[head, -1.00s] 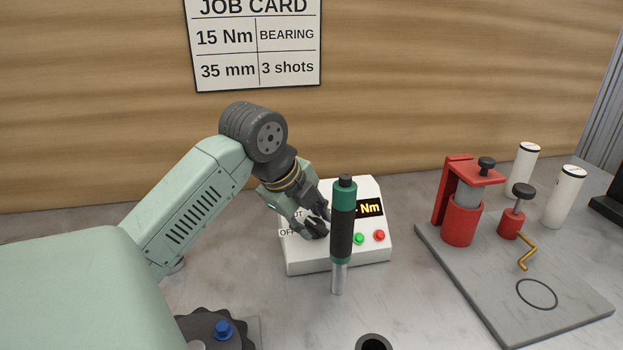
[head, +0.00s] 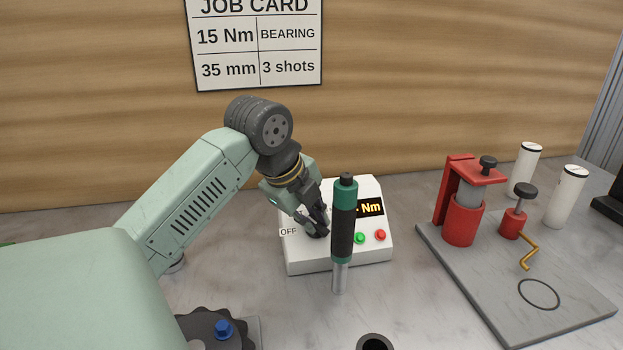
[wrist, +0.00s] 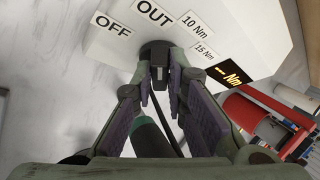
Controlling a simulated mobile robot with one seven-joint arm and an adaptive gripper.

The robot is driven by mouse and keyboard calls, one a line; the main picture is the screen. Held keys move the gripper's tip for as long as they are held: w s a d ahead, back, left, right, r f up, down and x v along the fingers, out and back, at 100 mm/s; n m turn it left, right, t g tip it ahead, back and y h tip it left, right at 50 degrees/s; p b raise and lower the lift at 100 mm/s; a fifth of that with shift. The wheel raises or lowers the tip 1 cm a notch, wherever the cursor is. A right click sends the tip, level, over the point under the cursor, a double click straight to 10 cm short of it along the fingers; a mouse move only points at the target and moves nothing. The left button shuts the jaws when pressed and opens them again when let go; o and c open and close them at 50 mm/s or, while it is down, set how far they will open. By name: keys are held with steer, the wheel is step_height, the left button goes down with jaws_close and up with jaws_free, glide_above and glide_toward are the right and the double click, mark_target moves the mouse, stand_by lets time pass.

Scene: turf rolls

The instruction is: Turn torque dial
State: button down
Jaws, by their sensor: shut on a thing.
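The white control box (head: 335,258) stands on the grey bench below the job card, and its black torque dial (wrist: 156,48) shows in the wrist view. Labels OFF, OUT, 10 Nm and 15 Nm fan around the dial. The dial's pointing direction is hard to tell. My gripper (head: 318,231) is at the left part of the box's face, with its fingertips (wrist: 160,78) shut on the dial. The fingers hide most of the dial in the head view.
A green-and-black torque tool (head: 343,225) stands upright just in front of the box, close to my gripper. Green (head: 359,238) and red (head: 380,235) buttons sit right of it. A red press (head: 462,215) stands on a grey plate at the right.

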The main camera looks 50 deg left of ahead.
steer(key=shift+w+r+m+g+b, duration=0.1)
steer(key=shift+w+m+g+b, duration=0.1)
steer(key=shift+m+g+b, duration=0.6)
steer(key=shift+w+r+m+g+b, duration=0.1)
steer(key=shift+w+m+g+b, duration=0.3)
steer(key=shift+m, duration=0.8)
steer(key=shift+s, duration=0.2)
steer(key=c, duration=1.6)
jaws_free()
steer(key=v, duration=0.7)
steer(key=shift+r, duration=0.2)
steer(key=shift+w+d, duration=0.1)
